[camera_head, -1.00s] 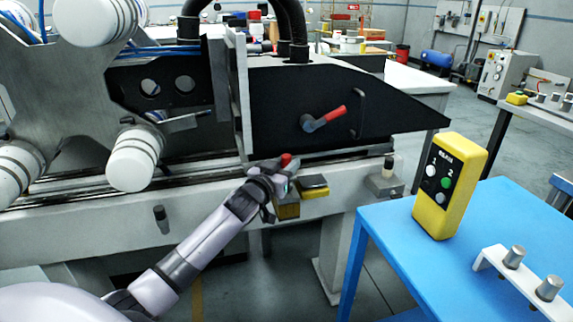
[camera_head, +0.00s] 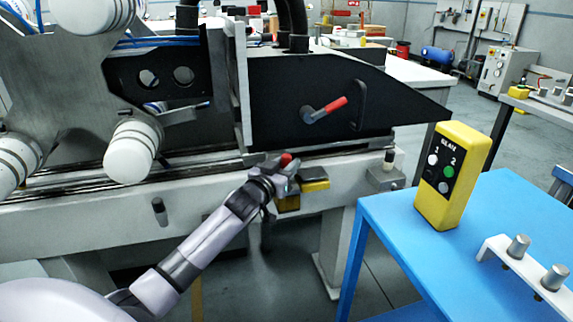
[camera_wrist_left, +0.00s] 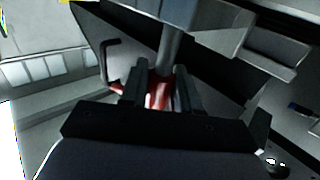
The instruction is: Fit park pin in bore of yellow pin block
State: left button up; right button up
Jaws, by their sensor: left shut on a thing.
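My left gripper (camera_head: 287,170) is at the front rail of the machine, shut on the park pin. The pin's red part (camera_head: 286,160) shows just above the jaws. In the left wrist view red (camera_wrist_left: 158,95) shows between the two fingers (camera_wrist_left: 160,80), with a grey shaft (camera_wrist_left: 170,48) running up in line with it. The yellow pin block (camera_head: 314,186) sits on the front of the rail, just right of the gripper. Its bore cannot be made out, and whether the pin touches the block cannot be told. My right gripper is not in view.
A black panel with a red-handled lever (camera_head: 323,110) and a black grab handle (camera_head: 359,105) stands behind the gripper. A blue table (camera_head: 400,215) at right holds a yellow button box (camera_head: 452,175) and a white bracket with metal posts (camera_head: 519,246). White rollers (camera_head: 132,150) are at left.

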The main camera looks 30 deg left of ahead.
pick_arm(q)
jog(key=shift+f+b, duration=0.9)
jog(key=shift+f, duration=0.55)
jog(key=o, duration=1.1)
jog(key=shift+s, duration=0.15)
jog(key=s, duration=0.4)
jog(key=s+p, duration=0.1)
jog(key=s, duration=0.2)
jog(key=shift+d, duration=0.3)
jog(key=shift+w, duration=0.1)
